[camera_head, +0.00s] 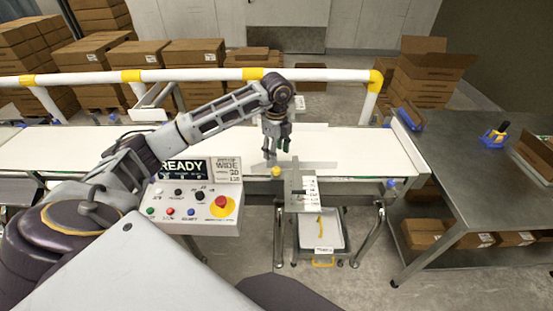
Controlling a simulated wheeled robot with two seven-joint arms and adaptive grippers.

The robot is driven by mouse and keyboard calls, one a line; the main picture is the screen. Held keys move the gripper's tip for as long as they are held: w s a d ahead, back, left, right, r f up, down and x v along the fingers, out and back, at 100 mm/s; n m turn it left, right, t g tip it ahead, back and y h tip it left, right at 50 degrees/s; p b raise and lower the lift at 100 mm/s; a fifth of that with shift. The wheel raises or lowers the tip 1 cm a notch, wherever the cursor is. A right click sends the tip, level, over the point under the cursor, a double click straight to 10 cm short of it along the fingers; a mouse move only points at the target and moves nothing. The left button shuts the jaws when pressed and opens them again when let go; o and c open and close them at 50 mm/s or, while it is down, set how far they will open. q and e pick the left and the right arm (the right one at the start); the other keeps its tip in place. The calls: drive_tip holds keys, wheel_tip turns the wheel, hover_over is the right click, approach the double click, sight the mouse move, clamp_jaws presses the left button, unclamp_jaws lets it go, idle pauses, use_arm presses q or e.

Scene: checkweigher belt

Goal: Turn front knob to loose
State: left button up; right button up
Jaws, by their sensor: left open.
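A small round yellow knob (276,171) sits at the near edge of the white belt, beside a grey metal bracket (302,188). I take it as the front knob; its turn position is too small to read. My left gripper (278,152) points down over the belt just above and behind the knob in the picture. It is open and apart from the knob, with nothing seen between its fingers. My right gripper is not in view.
A control panel (170,226) with a red stop button and a "READY" screen (184,169) stands left of the knob. A white rail (190,75) with yellow joints runs behind the belt (350,145). A steel table (470,165) stands right.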

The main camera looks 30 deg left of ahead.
use_arm(q)
drive_tip(key=shift+r, duration=1.95)
drive_tip(key=shift+s, duration=0.1)
